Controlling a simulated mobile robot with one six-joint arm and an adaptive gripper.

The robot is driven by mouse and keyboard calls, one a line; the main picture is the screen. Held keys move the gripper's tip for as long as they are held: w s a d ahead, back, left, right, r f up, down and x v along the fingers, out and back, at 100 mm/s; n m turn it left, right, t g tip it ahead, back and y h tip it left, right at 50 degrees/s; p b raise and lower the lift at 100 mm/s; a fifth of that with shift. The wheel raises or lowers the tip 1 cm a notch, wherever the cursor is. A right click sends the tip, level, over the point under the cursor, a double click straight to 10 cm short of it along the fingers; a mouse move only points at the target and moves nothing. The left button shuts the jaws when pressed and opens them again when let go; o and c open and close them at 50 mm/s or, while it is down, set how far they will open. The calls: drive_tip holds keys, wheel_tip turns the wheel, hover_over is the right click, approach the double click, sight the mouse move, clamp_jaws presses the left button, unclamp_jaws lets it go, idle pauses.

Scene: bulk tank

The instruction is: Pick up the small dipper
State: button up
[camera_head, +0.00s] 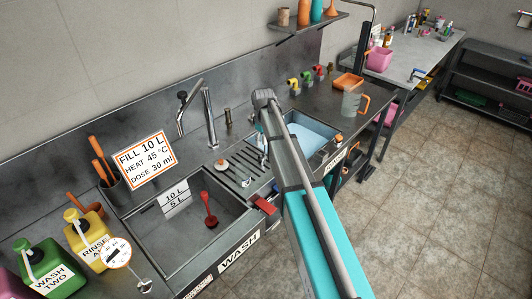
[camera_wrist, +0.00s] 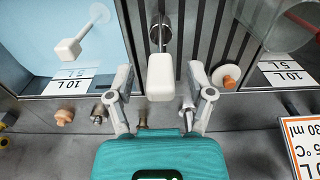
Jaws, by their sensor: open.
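The small dipper (camera_wrist: 160,78) appears to be the piece with a white block end and a thin stem running to a round metal part, over the ribbed drainboard. Its white block lies between the two fingertips of my gripper (camera_wrist: 160,88), with a visible gap on each side. My gripper is open and not closed on it. In the head view my arm covers most of this spot. A red dipper (camera_head: 211,220) stands in the left sink.
The drainboard (camera_head: 237,176) lies between the left sink (camera_head: 165,235) and the blue basin (camera_head: 318,137). A white-and-orange knob (camera_wrist: 227,76) is close beside one finger. A tap (camera_head: 208,110) and a sign (camera_head: 146,162) stand behind. A clear jug (camera_head: 352,103) is on the right counter.

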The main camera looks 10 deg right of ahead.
idle(0.6)
clamp_jaws()
